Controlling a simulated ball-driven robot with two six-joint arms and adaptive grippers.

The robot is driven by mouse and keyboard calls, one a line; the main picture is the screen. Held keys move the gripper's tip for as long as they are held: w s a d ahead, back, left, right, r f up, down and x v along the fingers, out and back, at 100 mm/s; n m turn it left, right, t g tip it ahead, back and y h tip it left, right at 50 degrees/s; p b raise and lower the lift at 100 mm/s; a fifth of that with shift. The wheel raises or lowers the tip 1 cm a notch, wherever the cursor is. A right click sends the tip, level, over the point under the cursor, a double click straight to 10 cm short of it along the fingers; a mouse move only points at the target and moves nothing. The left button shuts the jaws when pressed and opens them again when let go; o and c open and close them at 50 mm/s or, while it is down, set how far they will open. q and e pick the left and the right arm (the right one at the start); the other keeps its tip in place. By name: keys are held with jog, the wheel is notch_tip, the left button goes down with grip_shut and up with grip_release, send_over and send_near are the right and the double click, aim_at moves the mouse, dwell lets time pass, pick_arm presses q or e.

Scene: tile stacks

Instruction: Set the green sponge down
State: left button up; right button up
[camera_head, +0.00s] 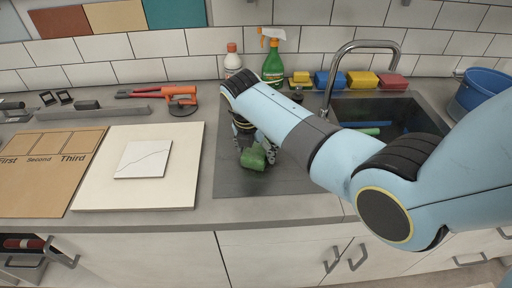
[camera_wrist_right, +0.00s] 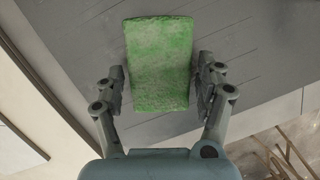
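The green sponge (camera_head: 254,158) is at my right gripper (camera_head: 257,153), over the dark grey mat (camera_head: 228,178) on the counter. In the right wrist view the sponge (camera_wrist_right: 160,60) lies between the two fingers of my right gripper (camera_wrist_right: 160,95), with a finger close along each side. It looks tilted, with its far end wider in that view. Whether its lower edge touches the mat is hard to tell. My left gripper is out of view.
A cream board (camera_head: 95,180) with a cracked white tile (camera_head: 143,158) lies to the left. A spray bottle (camera_head: 273,65) and a white bottle (camera_head: 232,60) stand behind. Several sponges line the back of the sink (camera_head: 410,112). The mat's front is clear.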

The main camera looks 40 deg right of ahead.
jog(key=shift+o, duration=0.7)
jog(key=shift+r, duration=0.3)
jog(key=v, duration=1.1)
jog(key=shift+r, duration=0.35)
jog(key=shift+s+a, duration=0.1)
